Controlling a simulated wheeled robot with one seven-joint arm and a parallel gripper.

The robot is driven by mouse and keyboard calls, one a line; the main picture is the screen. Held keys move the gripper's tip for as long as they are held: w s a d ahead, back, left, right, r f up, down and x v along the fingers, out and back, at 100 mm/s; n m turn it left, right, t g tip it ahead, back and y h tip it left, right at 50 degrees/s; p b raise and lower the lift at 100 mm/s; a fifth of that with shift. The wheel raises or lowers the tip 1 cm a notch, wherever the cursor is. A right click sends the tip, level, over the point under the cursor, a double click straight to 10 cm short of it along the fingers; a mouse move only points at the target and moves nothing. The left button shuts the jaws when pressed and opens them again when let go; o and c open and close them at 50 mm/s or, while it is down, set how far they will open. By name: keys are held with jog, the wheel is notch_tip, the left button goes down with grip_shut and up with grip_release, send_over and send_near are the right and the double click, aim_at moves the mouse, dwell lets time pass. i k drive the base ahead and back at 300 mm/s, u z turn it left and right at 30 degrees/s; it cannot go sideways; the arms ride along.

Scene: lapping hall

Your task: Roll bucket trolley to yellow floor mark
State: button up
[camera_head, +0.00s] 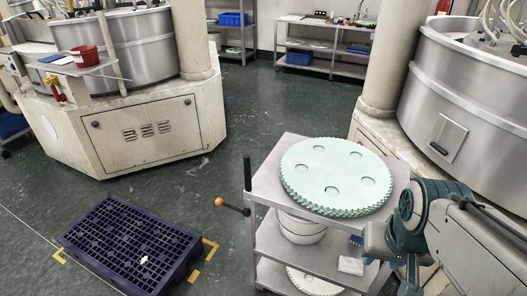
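A grey metal trolley (264,189) with several shelves stands at the lower centre right. A pale green toothed disc (338,172) with round recesses lies on its top shelf. A white bucket-like vessel (300,228) is on the shelf below, partly hidden. A dark upright post and a lever with an orange knob (219,202) show at the trolley's left side. Yellow corner marks (205,264) on the floor frame a dark blue grid pallet (132,240) at the lower left. My arm reaches in from the right beside the trolley; its gripper is not visible.
A lapping machine (150,135) stands at upper left, with a red bucket (85,56) on a small shelf. Another machine (465,95) and a pillar stand at right. Shelving (325,45) lines the back. Green floor (265,110) is open between the machines.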

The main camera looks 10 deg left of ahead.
aim_at(341, 186)
jog(key=z, duration=0.85)
jog(key=i, duration=0.65)
jog(key=u, duration=0.95)
